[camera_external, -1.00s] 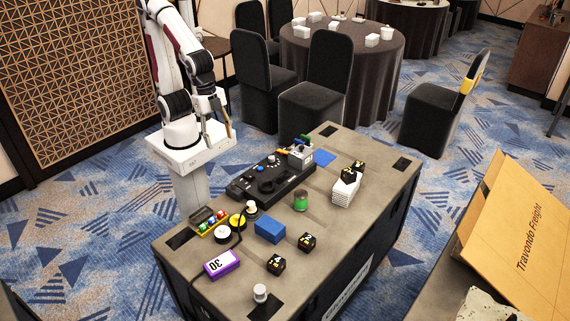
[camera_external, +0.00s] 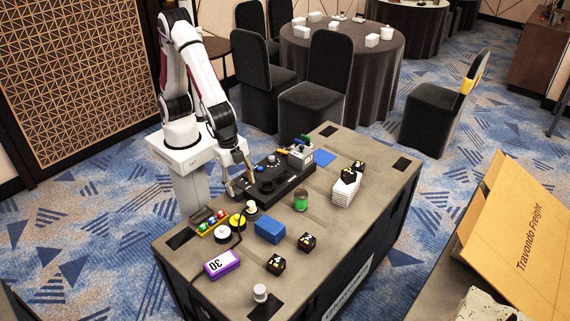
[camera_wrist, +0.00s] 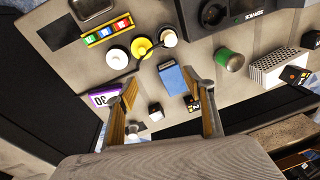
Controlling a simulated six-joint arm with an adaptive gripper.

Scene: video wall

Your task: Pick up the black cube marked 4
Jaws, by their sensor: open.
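The black cube that appears to be marked 4 (camera_external: 276,264) rests on the case top near its front, between the purple box and another black cube (camera_external: 307,241). That second cube's mark is hard to read. In the wrist view a small dark cube (camera_wrist: 156,110) shows between my fingers, and another (camera_wrist: 192,103) is partly behind the right finger. My gripper (camera_external: 240,188) is open and empty, above the left edge of the case and well apart from the cubes. Its two spread fingers also show in the wrist view (camera_wrist: 160,82).
A blue box (camera_external: 270,230), purple box (camera_external: 222,264), yellow-and-white round items (camera_external: 238,221), green can (camera_external: 300,200) and white cylinder (camera_external: 260,293) stand around. A black console (camera_external: 268,182) lies behind.

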